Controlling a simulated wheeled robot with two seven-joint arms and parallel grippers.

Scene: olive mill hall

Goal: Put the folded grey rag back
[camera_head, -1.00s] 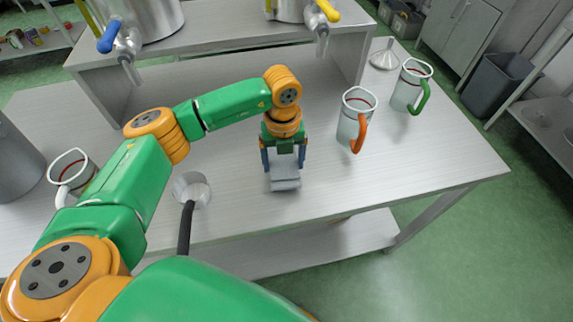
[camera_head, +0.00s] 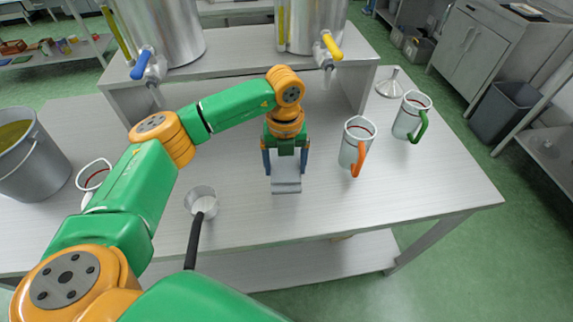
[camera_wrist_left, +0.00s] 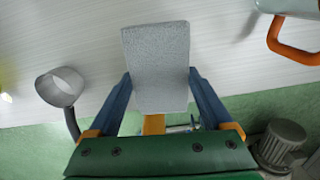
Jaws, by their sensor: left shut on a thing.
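The folded grey rag (camera_head: 286,185) is a flat, light grey pad. My left gripper (camera_head: 286,170) is shut on it, with one blue finger on each side, over the front part of the metal table (camera_head: 400,205). In the left wrist view the rag (camera_wrist_left: 157,60) stands out past the fingertips of the gripper (camera_wrist_left: 160,80), near the table's front edge. I cannot tell whether the rag touches the tabletop. My right gripper is not in view.
A mug with an orange handle (camera_head: 350,140) and one with a green handle (camera_head: 408,118) stand to the right, near a funnel (camera_head: 394,84). A ladle cup (camera_head: 201,203) and a white-handled mug (camera_head: 92,176) are left. Steel tanks (camera_head: 165,35) stand on the raised shelf behind.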

